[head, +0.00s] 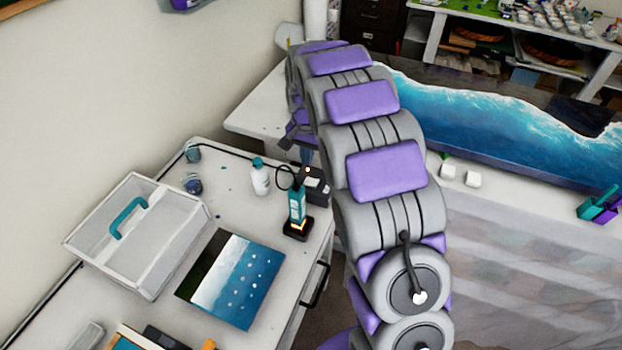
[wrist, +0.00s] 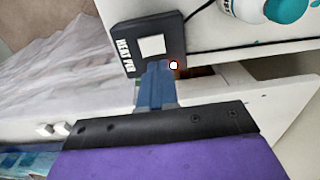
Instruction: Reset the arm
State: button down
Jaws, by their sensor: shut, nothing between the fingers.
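My arm rises across the middle of the head view, bends over at the top and points down at the left. My gripper (head: 306,157) is small there, above the side table's right edge. In the wrist view my gripper (wrist: 156,85) shows blue fingers, shut and empty. Their tips appear in front of a black box (wrist: 128,62) with a white square and partly readable lettering. I cannot tell whether they touch it. A small orange glow shows beside the tips. The black box (head: 318,195) also shows in the head view, just below the gripper.
A teal handheld tool (head: 297,205) stands on a black base beside the box. A white bottle (head: 260,178), a white tray (head: 165,204) and a blue panel (head: 240,270) are on the side table. A blue wave-patterned slab (head: 490,125) lies on the right-hand table.

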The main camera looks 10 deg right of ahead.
dwell(0.4)
jog(key=s+r+n, duration=0.2)
jog(key=s+r, duration=0.3)
jog(key=s, duration=0.5)
jog(key=s+r+n, duration=0.1)
jog(key=s+r, duration=0.3)
jog(key=s, duration=0.6)
jog(key=s+n+g, duration=0.1)
jog(key=s+n, duration=0.3)
jog(key=s, duration=1.8)
jog(key=shift+f+g, duration=0.15)
jog(key=shift+g, duration=0.25)
